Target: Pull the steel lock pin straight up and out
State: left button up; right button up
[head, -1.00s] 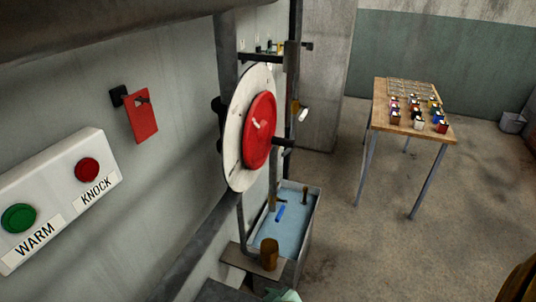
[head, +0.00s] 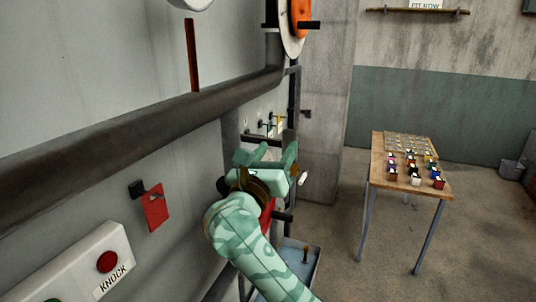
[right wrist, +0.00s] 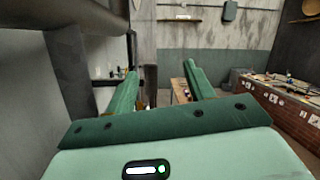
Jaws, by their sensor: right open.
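I cannot pick out the steel lock pin for certain in either view. My right gripper (head: 268,156) is raised in front of the wall pipes in the head view, open and empty. Its two green fingers also show apart in the right wrist view (right wrist: 160,84), with nothing between them. My right arm hides most of the red disc (head: 267,217) on the wall frame. A small white-tipped part (head: 303,178) sticks out just right of the gripper. My left gripper is not in view.
A thick dark pipe (head: 130,125) crosses the wall left of my gripper. A red tag (head: 155,207) and a button box (head: 75,262) are on the wall. A blue basin (head: 312,262) stands below. A wooden table (head: 440,188) with small coloured items stands right, with open floor around it.

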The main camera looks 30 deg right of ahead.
aim_at(287, 136)
jog(key=w+d+y+p, duration=0.1)
jog(key=w+d, duration=0.2)
jog(key=w+d+f+m+g+p, duration=0.1)
jog(key=w+d, duration=0.3)
jog(key=w+d+m+y+p, duration=0.1)
jog(key=w+d, duration=0.2)
jog(key=w, duration=0.1)
jog(key=shift+w+d+f+g+y, duration=0.25)
jog(key=shift+d+f+g+y, duration=0.05)
jog(key=shift+d+f+g, duration=0.1)
jog(key=shift+w+d, duration=0.45)
jog(key=shift+d, duration=0.05)
